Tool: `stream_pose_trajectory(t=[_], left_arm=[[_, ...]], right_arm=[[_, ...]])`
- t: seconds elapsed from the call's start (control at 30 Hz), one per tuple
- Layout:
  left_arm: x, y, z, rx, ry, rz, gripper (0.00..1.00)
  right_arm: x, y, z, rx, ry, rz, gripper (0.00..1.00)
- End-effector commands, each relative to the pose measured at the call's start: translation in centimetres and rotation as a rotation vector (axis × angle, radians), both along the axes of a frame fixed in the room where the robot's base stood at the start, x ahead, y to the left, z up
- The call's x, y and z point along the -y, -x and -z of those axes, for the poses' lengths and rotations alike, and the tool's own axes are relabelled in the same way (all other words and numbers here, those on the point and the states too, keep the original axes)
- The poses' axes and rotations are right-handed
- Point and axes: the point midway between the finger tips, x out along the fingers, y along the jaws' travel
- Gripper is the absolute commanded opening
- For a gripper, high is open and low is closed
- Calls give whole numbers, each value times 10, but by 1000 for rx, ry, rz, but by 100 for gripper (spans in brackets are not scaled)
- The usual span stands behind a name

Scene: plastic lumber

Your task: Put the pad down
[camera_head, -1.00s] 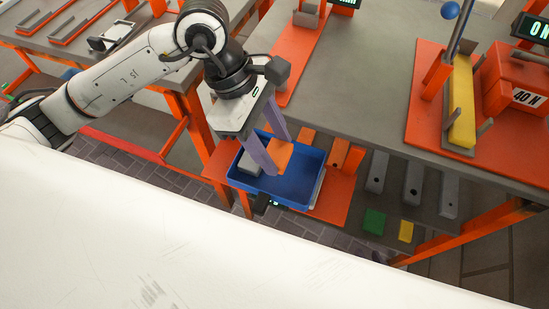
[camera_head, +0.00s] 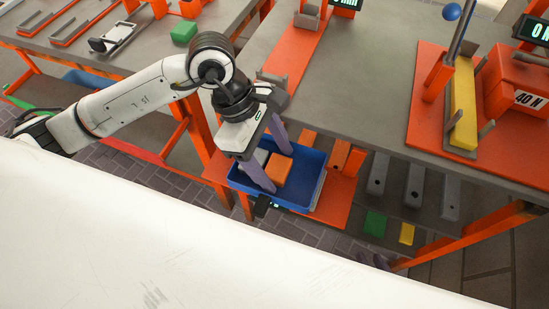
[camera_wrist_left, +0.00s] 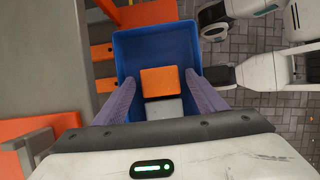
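The orange pad (camera_head: 283,171) lies in the blue bin (camera_head: 313,185), against a grey block (camera_head: 256,158). The wrist view shows the pad (camera_wrist_left: 160,82) and the grey block (camera_wrist_left: 163,109) side by side on the bin floor. My left gripper (camera_head: 268,158) points down into the bin. Its two purple fingers stand apart, one on each side of the pad, with gaps between them and the pad in the wrist view (camera_wrist_left: 160,85). Purple tips, apparently of my right gripper (camera_head: 376,259), just show at the white foreground edge; the rest is hidden.
The bin stands on an orange base (camera_head: 340,198). Grey bars (camera_head: 414,183), a green block (camera_head: 375,223) and a yellow block (camera_head: 406,233) lie on the lower shelf. The grey table (camera_head: 360,90) carries an orange press stand (camera_head: 427,125) with a yellow bar (camera_head: 463,105).

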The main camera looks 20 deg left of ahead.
Motion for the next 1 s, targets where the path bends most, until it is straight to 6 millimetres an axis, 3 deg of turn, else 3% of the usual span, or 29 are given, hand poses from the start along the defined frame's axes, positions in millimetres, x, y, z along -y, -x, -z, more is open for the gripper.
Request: stream_pose_trajectory(t=[0.33, 0.8, 1.0], left_arm=[[-3, -1, -9, 3, 0, -1, 65], [-39, -2, -95, 4, -1, -1, 65], [-45, -2, -112, 1, 0, 0, 65]], right_arm=[[-2, -1, -6, 5, -4, -1, 24], [-2, -1, -2, 3, -4, -1, 24], [-1, -1, -2, 3, -2, -1, 24]])
